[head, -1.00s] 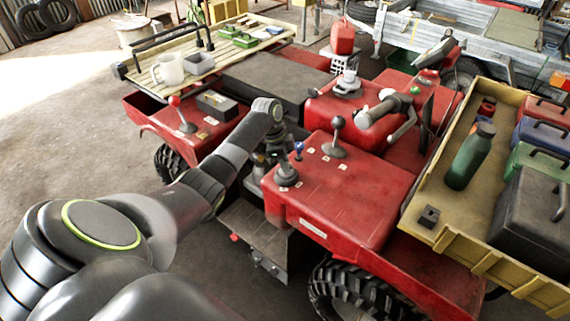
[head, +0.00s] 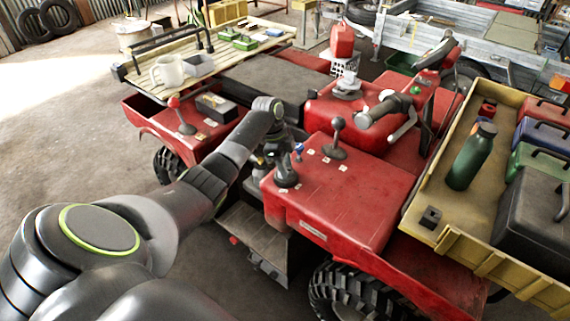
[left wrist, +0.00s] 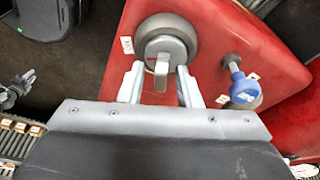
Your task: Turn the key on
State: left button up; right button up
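The key switch (left wrist: 180,26) is a round grey barrel in a dark ring on the red body. Its grey key (left wrist: 161,72) stands out, pointing down in the left wrist view. A white label (left wrist: 127,45) lies left of the ring. My left gripper (left wrist: 159,86) is open, with one finger on each side of the key and visible gaps between. In the head view my left gripper (head: 286,172) is at the near-left corner of the red body, where the switch is hard to make out. My right gripper is not in view.
A blue knob (left wrist: 243,90) stands close to the right finger; it also shows in the head view (head: 298,151). A black lever (head: 337,139) rises behind it. The handlebar grip (head: 383,108) lies beyond. A yellow tray (head: 421,208) with a green bottle is at right.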

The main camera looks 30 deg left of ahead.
pick_arm(q)
jog(key=shift+w+d+r+p+v, duration=0.1)
jog(key=shift+d+p+v, duration=0.15)
jog(key=shift+p+v, duration=1.1)
jog(key=shift+w+d+r+p+v, duration=0.1)
jog(key=shift+d+p+v, duration=0.2)
jog(key=shift+p+v, duration=1)
jog(key=shift+w+d+p+v, duration=0.1)
jog(key=shift+d+p+v, duration=0.15)
jog(key=shift+p+v, duration=1.05)
